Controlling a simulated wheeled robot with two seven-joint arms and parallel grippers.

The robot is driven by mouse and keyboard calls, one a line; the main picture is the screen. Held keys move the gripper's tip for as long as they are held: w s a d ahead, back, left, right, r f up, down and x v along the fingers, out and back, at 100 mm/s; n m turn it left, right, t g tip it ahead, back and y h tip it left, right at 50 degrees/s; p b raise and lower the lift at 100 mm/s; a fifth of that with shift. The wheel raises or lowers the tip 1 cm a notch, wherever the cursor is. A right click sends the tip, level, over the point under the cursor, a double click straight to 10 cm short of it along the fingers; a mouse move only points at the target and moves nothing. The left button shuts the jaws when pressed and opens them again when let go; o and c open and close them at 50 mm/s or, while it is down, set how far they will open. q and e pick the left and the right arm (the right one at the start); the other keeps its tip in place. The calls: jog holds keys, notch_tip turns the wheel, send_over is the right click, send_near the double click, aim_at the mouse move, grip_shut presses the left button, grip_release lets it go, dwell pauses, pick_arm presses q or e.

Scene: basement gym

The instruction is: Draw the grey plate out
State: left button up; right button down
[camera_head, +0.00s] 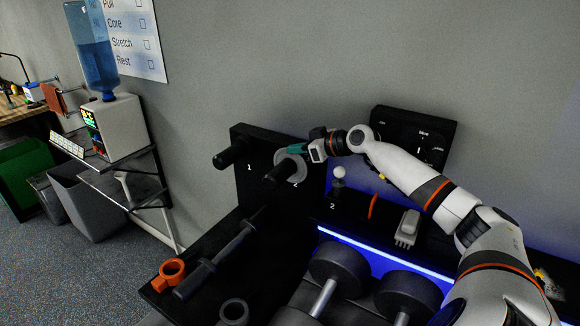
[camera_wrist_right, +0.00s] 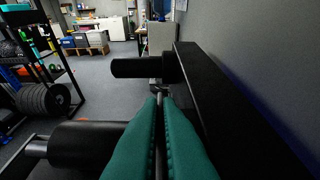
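The grey plate (camera_head: 298,168) is a ring around the black peg (camera_head: 278,174) marked 2 on the black wall board (camera_head: 255,145). My right gripper (camera_head: 292,150) is at the plate's upper right rim, with its teal fingers on it. In the right wrist view, the teal fingers (camera_wrist_right: 160,110) are close together, with a thin grey edge between them that looks like the plate seen edge-on. The peg (camera_wrist_right: 85,145) sticks out to the left there. The other peg (camera_head: 230,155), marked 1, is bare; it also shows in the wrist view (camera_wrist_right: 140,68). My left gripper is not in view.
Below the board, a black bench holds a dark bar (camera_head: 215,262), an orange collar (camera_head: 168,274) and a grey ring (camera_head: 234,311). Dumbbells (camera_head: 340,270) lie in front of a blue-lit shelf. A white ball-topped item (camera_head: 340,173) stands right of the board. The space left of the pegs is clear.

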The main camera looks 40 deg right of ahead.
dwell(0.3)
jog(key=shift+b, duration=0.85)
jog(key=s+a+b, duration=0.2)
jog(key=a, duration=0.6)
jog(key=s+a+b, duration=0.2)
jog(key=s+a, duration=0.1)
jog(key=a, duration=0.6)
jog(key=shift+a+r, duration=0.15)
jog(key=shift+a, duration=0.05)
